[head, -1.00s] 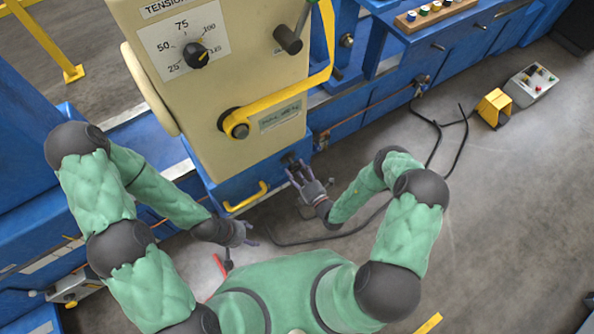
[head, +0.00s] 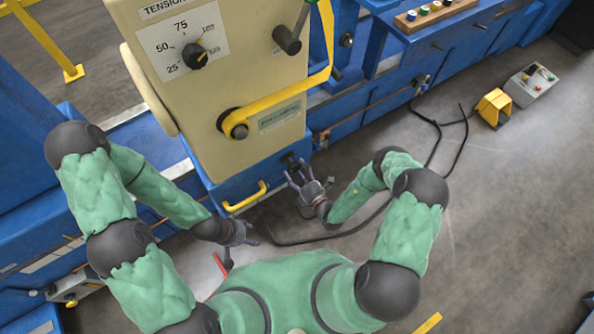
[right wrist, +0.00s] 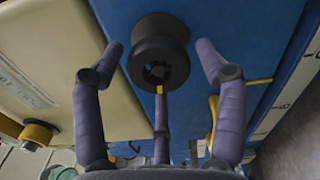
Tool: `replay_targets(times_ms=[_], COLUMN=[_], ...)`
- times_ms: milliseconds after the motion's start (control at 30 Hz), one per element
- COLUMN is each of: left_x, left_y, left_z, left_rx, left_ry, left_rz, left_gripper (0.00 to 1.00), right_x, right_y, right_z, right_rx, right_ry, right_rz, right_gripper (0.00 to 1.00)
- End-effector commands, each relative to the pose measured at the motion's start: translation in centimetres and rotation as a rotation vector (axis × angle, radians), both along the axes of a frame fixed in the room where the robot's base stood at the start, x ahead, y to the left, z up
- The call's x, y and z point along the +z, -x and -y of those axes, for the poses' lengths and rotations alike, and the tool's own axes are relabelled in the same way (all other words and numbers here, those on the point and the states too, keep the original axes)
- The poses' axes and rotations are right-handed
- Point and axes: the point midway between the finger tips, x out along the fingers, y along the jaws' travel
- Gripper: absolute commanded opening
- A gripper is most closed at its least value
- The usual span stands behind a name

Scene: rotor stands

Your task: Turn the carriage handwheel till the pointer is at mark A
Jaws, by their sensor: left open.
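A black round knob or wheel with a recessed hub (right wrist: 158,55) sticks out of a blue face in the right wrist view; I cannot tell whether it is the carriage handwheel. My right gripper (head: 298,173) is just in front of the blue base below the cream cabinet. In the right wrist view its purple fingers (right wrist: 163,85) are spread open around the knob's outline, with no clear contact. My left gripper (head: 251,236) is open and empty, low beside my body. No pointer or mark A can be made out.
A yellow handle (head: 246,198) is on the blue base. Black cable (head: 440,125), a yellow pedal (head: 494,106) and a control box (head: 532,82) lie right on the floor.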

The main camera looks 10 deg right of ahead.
Motion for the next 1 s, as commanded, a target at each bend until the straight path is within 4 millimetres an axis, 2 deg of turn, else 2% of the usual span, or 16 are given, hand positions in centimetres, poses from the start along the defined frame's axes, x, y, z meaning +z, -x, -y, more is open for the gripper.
replay_targets(times_ms=[433, 800, 1000], left_x=[0.1, 0.4, 0.4], left_y=[0.0, 0.0, 0.0], left_z=[0.0, 0.0, 0.0], left_rx=[0.000, 0.000, 0.000], left_ry=[0.000, 0.000, 0.000], left_rz=[0.000, 0.000, 0.000], left_gripper=[0.60, 0.60, 0.60], right_x=[0.1, 0.1, 0.1], right_y=[0.2, 3.1, 3.3], right_z=[0.1, 1.2, 1.2], right_rx=[-0.001, -0.002, 0.000], right_ry=[0.000, -0.001, 0.000], right_rz=[0.001, 0.002, 0.003], right_gripper=[0.88, 0.88, 0.88])
